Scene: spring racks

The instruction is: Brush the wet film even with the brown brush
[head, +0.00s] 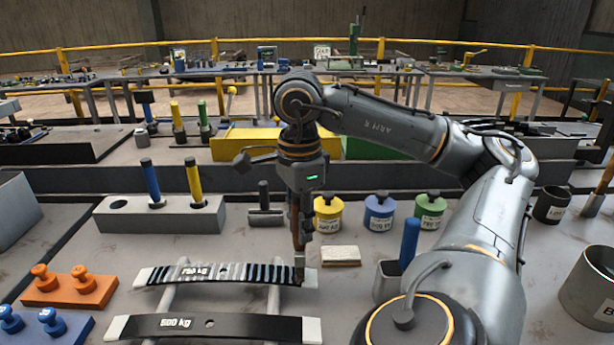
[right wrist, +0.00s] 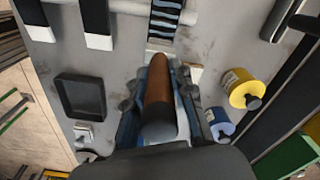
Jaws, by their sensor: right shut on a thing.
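My right gripper (head: 301,222) points down and is shut on the brown brush (head: 297,236), whose handle stands nearly upright. The brush's lower end is at the right part of the striped leaf spring (head: 212,273); whether the bristles touch it is hard to tell. Uneven dark and pale bands of wet film (head: 265,274) cross this spring, which has pale ends and a partly legible label. In the right wrist view, the brown handle (right wrist: 158,95) lies between the fingers, and the banded spring (right wrist: 166,20) shows beyond. The bristles are hidden there. My left gripper is out of view.
A dark 500 kg spring (head: 245,326) lies in front. A pale block (head: 341,256) sits right of the brush. Yellow (head: 327,214), blue (head: 379,213) and green (head: 429,211) pots stand behind. A grey rack (head: 120,214) and orange knob block (head: 69,290) are at left.

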